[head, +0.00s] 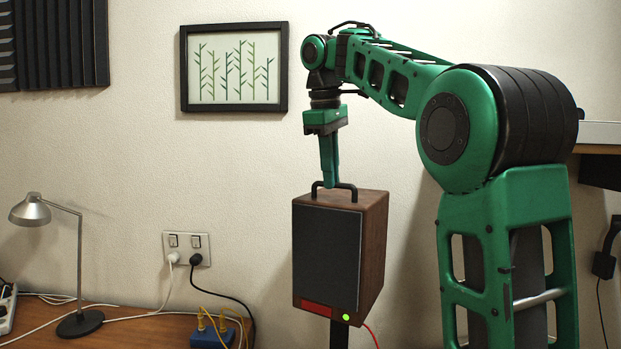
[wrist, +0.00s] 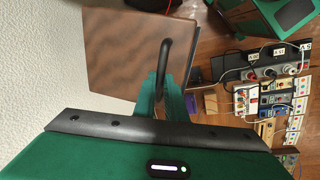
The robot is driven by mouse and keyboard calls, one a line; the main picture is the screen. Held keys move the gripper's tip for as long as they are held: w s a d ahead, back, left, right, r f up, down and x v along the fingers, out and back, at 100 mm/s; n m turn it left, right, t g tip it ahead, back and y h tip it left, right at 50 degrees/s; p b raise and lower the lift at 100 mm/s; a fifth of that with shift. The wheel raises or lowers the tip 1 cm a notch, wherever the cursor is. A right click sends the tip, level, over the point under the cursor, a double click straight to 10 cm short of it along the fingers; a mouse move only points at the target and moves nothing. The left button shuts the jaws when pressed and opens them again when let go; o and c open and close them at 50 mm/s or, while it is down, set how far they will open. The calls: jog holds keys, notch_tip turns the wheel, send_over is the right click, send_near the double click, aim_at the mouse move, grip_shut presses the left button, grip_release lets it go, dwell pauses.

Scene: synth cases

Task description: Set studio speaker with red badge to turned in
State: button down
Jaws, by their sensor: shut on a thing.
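The studio speaker with the red badge (head: 328,243) is a wooden box with a dark front grille, on a dark stand. The red badge (head: 316,308) is at the bottom left of its front, and a green light glows at the bottom right. Its front faces slightly left in the head view. My gripper (head: 330,184) points down at the speaker's top and is shut on its black handle (head: 346,187). In the wrist view the wooden top (wrist: 120,45) and the handle (wrist: 167,50) show between my green fingers (wrist: 163,88). The stand's base is out of view.
A desk (head: 140,329) at the lower left bears a silver lamp (head: 32,212) and a blue box (head: 211,335) with yellow cables. A red cable (head: 371,335) hangs by the speaker. The wall behind has a socket (head: 187,247) and a framed picture (head: 234,67). Wrist view: several devices at right.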

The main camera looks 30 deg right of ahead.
jog(key=shift+w+r+m, duration=0.15)
jog(key=shift+w+m, duration=0.25)
jog(key=shift+m, duration=0.2)
jog(key=shift+a, duration=0.1)
jog(key=c, duration=1.8)
grip_release()
jog(key=shift+s+a+r, duration=0.1)
jog(key=shift+a+r, duration=0.1)
jog(key=shift+r, duration=1)
jog(key=shift+s+a+r, duration=0.1)
jog(key=shift+a+r, duration=0.1)
jog(key=shift+r, duration=1)
jog(key=shift+s+a+r, duration=0.1)
jog(key=shift+a+r, duration=0.1)
jog(key=shift+r, duration=1)
